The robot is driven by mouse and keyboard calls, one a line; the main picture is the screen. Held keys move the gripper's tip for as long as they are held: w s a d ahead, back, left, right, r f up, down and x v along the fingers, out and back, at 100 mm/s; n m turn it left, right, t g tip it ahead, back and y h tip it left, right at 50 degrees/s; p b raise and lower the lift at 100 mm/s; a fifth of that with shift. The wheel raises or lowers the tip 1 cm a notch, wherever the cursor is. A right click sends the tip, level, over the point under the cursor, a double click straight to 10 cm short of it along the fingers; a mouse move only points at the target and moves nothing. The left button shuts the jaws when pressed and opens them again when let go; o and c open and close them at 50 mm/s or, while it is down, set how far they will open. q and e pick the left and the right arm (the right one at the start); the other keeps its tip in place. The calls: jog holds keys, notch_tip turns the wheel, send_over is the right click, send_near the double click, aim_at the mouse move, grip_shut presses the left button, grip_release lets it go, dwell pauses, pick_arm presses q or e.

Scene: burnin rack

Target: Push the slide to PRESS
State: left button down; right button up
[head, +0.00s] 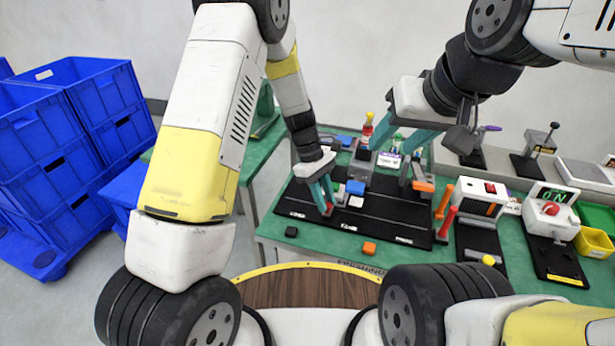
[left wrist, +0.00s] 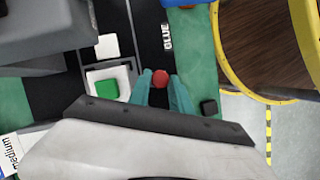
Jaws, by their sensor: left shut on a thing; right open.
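The slide's red knob (head: 329,210) is between the fingertips of my left gripper (head: 326,206), which is shut on it. In the left wrist view the red knob (left wrist: 160,77) sits between the teal fingers (left wrist: 165,92). A white carriage with a green piece (left wrist: 107,88) lies beside the knob. The black track carries the labels LOAD (head: 297,214), GLUE (head: 348,227) and PRESS (head: 403,240). The knob is between LOAD and GLUE, and PRESS is further right. My right gripper (head: 390,165) is open above the back of the station.
A blue block (head: 355,187) shows on the station. An orange block (head: 369,248) and a black block (head: 291,231) lie on the green table in front of the track. A device with orange handles (head: 480,200) stands right of the track. Blue crates (head: 70,140) are stacked at left.

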pick_arm(q)
jog(key=shift+s+d, duration=0.1)
jog(key=shift+d, duration=0.3)
jog(key=c, duration=1.2)
grip_release()
jog(key=shift+o, duration=0.2)
jog(key=shift+r, duration=0.1)
jog(key=v, duration=0.7)
jog(key=shift+a+r, duration=0.2)
jog(key=shift+r, duration=0.05)
